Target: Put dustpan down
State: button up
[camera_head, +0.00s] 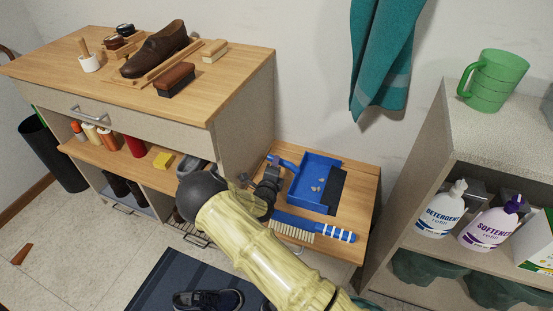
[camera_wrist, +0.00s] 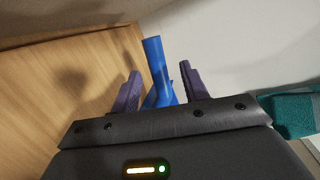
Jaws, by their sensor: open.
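The blue dustpan (camera_head: 308,187) lies on the low wooden bench (camera_head: 364,192), with small light bits in its pan and a dark strip along its right side. My gripper (camera_head: 272,170) is at the dustpan's left, by its handle. In the wrist view my gripper (camera_wrist: 160,72) is open, with a purple finger on each side of the blue handle (camera_wrist: 154,58). Whether either finger touches the handle cannot be told. My arm hides part of the bench's left side.
A blue-and-white brush (camera_head: 320,230) lies on the bench in front of the dustpan. A teal towel (camera_head: 385,60) hangs above. A cabinet (camera_head: 245,110) stands left, and a shelf with a detergent bottle (camera_head: 440,212) stands right. A shoe (camera_head: 208,300) is on the floor mat.

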jog(key=p+v, duration=0.1)
jog(key=v, duration=0.6)
jog(key=shift+s, duration=0.15)
dwell(0.3)
jog(key=s+d+r+m+g+h, duration=0.4)
jog(key=s+d+m+g, duration=0.2)
jog(key=d+m, duration=0.55)
jog(key=s+d+r+m+g+h, duration=0.35)
jog(key=s+d+m+g, duration=0.45)
jog(key=m, duration=0.6)
jog(key=s+a+r+m+y, duration=0.1)
jog(key=s+r+m+y, duration=0.4)
jog(key=m, duration=0.7)
jog(key=s+a+r+m+y, duration=0.2)
jog(key=s+r+m+y, duration=0.3)
jog(key=m, duration=0.7)
jog(key=shift+r+t, duration=0.3)
jog(key=shift+t, duration=0.1)
